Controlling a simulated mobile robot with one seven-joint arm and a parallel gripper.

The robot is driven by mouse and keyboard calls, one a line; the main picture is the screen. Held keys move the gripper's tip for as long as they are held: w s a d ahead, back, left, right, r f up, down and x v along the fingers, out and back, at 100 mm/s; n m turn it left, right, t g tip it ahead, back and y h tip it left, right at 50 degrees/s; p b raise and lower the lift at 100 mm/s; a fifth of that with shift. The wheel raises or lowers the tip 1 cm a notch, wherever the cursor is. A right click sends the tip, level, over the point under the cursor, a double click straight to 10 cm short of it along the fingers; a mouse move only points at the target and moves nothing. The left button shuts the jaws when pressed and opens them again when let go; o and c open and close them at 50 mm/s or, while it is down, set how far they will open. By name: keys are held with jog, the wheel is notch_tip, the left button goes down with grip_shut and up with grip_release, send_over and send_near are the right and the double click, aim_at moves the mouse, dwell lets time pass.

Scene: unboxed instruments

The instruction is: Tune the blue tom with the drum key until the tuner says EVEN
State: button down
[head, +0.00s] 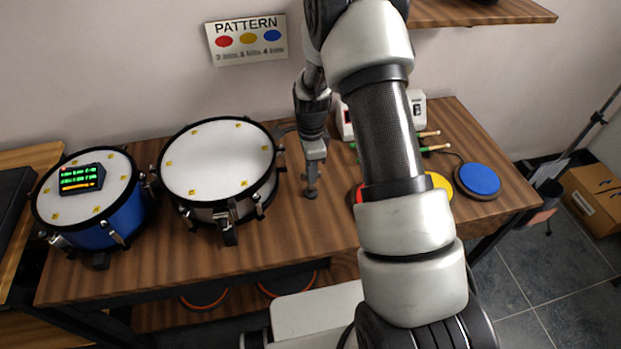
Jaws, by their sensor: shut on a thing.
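The blue tom (127,217) stands at the left of the wooden table, with a white head and several yellow lettered tags around it. The tuner (81,180), a dark box with green lines and an orange line on its screen, sits on that head; its words are too small to read. My gripper (314,153) points down to the right of the white drum, apart from the blue tom. It is shut on a small grey metal piece that looks like the drum key (311,183), just above or touching the table; I cannot tell which.
A white drum (219,160) stands between the blue tom and my gripper. Red, yellow (439,186) and blue (479,179) pads lie to the right, partly behind my arm. Green-handled sticks (436,148) lie behind them. The table front (290,235) is clear. A pattern sign (246,40) hangs on the wall.

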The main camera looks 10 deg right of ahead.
jog(key=shift+r+p, duration=1.5)
jog(key=shift+r, duration=1)
dwell(4.7)
